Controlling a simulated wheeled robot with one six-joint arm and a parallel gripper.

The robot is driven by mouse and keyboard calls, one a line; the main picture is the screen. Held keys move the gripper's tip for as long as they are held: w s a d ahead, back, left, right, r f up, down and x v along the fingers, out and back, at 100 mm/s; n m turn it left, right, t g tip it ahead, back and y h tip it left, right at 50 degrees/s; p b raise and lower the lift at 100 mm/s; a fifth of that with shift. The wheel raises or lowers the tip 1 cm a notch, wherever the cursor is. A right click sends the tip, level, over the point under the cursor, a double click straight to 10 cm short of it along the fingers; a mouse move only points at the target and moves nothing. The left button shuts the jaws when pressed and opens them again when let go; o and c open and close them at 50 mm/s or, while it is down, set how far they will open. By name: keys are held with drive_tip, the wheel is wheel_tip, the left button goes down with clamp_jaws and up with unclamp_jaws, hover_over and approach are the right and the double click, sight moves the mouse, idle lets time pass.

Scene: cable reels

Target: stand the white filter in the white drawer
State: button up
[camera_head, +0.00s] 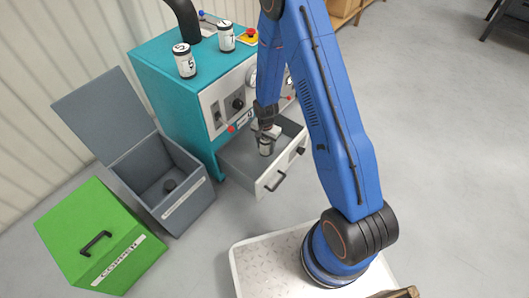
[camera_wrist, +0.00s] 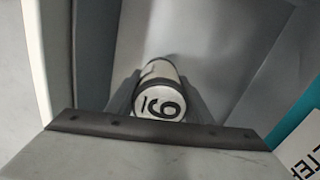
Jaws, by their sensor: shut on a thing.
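The white filter (camera_head: 265,147) is a small white cylinder with dark bands. My gripper (camera_head: 265,134) points down and is shut on it, inside the open drawer's outline. In the wrist view the filter (camera_wrist: 160,102) sits between the two fingers, its white end marked with a black number facing the camera. The white drawer (camera_head: 284,177) is pulled out of the teal machine, with a white front, a dark handle and a grey inside. The filter looks roughly upright; I cannot tell whether its base touches the drawer floor. No other thing shows in the drawer.
Two similar white cylinders (camera_head: 185,63) (camera_head: 226,38) stand on top of the teal machine (camera_head: 160,75). A grey bin (camera_head: 185,205) with its lid open holds a small dark thing. A green box (camera_head: 95,235) with a black handle is shut. Floor in front of the drawer is clear.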

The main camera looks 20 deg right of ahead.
sight(266, 152)
drive_tip(key=shift+f, duration=2.45)
drive_tip(key=shift+f, duration=0.1)
drive_tip(key=o, duration=1.1)
